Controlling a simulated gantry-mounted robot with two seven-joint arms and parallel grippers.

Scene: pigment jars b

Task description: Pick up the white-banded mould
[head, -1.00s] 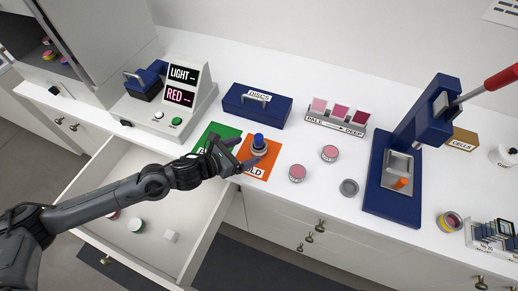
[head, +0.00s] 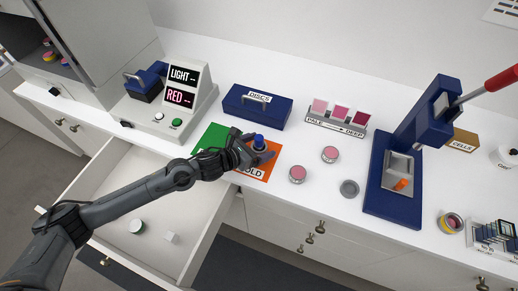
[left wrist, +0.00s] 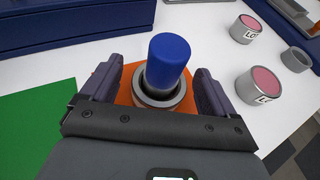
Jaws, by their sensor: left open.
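A short grey cup with a blue plug standing in it (head: 258,142) is on the orange mat (head: 267,172); it looks upright and is the likely mould. I cannot make out a clear white band on it. In the left wrist view the blue plug (left wrist: 168,62) rises from the grey rim (left wrist: 160,100). My left gripper (head: 256,153) is open, with one finger on each side of the cup; it also shows in the left wrist view (left wrist: 155,88). Gaps show beside the cup there, and its lower part is hidden by the gripper. My right gripper is not in view.
A green mat (head: 209,139) adjoins the orange one. Pink-topped tins (head: 297,174) and a grey ring (head: 349,188) stand to the right, before the blue press (head: 380,200). The blue DISCS box (head: 257,107) is behind. An open drawer (head: 200,232) lies below my arm.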

